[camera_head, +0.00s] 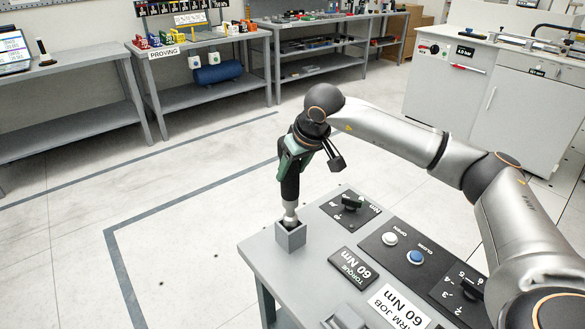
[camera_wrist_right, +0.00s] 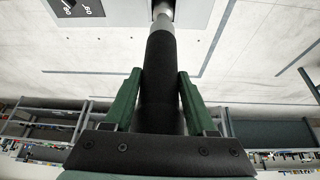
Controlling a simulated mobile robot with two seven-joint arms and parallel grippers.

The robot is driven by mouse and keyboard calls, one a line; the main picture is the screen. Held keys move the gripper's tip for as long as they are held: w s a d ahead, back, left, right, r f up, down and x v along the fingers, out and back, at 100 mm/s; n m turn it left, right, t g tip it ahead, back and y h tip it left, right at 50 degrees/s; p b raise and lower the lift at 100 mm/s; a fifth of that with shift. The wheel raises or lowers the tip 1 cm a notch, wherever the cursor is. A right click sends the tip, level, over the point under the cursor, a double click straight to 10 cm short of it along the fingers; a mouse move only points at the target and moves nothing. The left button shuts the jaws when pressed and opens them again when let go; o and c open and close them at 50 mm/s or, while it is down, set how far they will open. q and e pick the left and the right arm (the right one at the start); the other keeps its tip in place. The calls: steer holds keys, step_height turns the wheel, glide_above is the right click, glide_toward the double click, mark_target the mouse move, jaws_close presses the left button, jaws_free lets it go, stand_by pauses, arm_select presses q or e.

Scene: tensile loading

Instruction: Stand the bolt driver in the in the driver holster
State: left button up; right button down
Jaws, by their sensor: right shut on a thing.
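The bolt driver (camera_head: 289,187) has a black grip and a silver lower end, and stands nearly upright at the table's far left corner. Its silver tip is at the mouth of the driver holster (camera_head: 291,240), a small grey square box; the tip's depth inside is hidden. My right gripper (camera_head: 290,160) has green fingers shut around the driver's grip, above the holster. In the right wrist view the driver (camera_wrist_right: 162,75) runs between the two green fingers (camera_wrist_right: 160,100), its silver end at the holster's dark opening at the top. My left gripper is not in view.
The grey table (camera_head: 275,259) carries a dial panel (camera_head: 350,207), a white button (camera_head: 390,238), a blue button (camera_head: 415,257) and a torque sign (camera_head: 354,271) to the right of the holster. Open floor lies left of it. Shelved benches stand behind.

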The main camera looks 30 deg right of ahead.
mark_target(295, 180)
arm_select(q)
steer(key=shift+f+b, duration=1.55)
steer(key=shift+b, duration=0.05)
arm_select(e)
steer(key=shift+f, duration=2.15)
steer(key=shift+c, duration=2.3)
jaws_free()
steer(key=o, duration=0.3)
steer(key=shift+s+f, duration=0.1)
steer(key=shift+f, duration=0.15)
steer(key=shift+r, duration=0.15)
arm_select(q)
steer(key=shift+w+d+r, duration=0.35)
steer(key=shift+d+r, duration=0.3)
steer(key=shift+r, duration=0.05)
arm_select(e)
steer(key=v, duration=1.2)
steer(key=shift+s+r, duration=0.1)
steer(key=shift+r, duration=0.15)
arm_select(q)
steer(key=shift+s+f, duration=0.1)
